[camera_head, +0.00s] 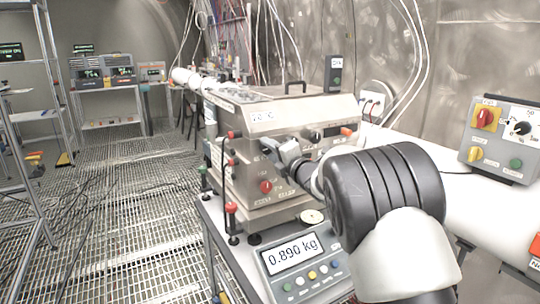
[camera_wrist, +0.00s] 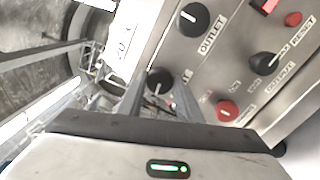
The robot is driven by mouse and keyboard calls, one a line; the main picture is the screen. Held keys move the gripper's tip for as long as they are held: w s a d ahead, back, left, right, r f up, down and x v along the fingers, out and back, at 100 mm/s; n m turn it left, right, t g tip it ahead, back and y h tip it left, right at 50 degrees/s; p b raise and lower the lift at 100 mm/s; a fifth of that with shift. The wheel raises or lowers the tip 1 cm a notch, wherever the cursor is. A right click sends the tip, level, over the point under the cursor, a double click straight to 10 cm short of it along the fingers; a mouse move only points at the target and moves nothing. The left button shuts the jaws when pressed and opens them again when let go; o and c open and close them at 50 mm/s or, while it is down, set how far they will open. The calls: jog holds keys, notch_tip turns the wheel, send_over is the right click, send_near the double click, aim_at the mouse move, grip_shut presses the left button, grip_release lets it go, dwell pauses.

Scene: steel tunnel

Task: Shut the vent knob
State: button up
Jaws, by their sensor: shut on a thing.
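A steel box (camera_head: 250,155) with a front panel of knobs stands on a bench in the head view. My gripper (camera_head: 276,150) is at the left part of that panel, partly hidden by my arm. In the wrist view a black knob (camera_wrist: 160,80) with a pale pointer line sits between the two fingers of my gripper (camera_wrist: 158,100). The fingers are closed about its sides. Its label is mostly hidden, so I cannot read whether it says vent.
In the wrist view a black OUTLET knob (camera_wrist: 194,20), a red knob (camera_wrist: 227,110) and a black OUTPUT knob (camera_wrist: 263,63) are close by. A scale (camera_head: 295,262) reading 0.890 kg stands in front of the box. A control box (camera_head: 500,138) is at right.

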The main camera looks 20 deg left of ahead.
jog(key=shift+m+p, duration=1.35)
jog(key=shift+m, duration=8.35)
jog(key=o, duration=1)
jog(key=shift+o, duration=0.2)
jog(key=v, duration=1.7)
jog(key=shift+d+b, duration=0.25)
jog(key=shift+b, duration=0.1)
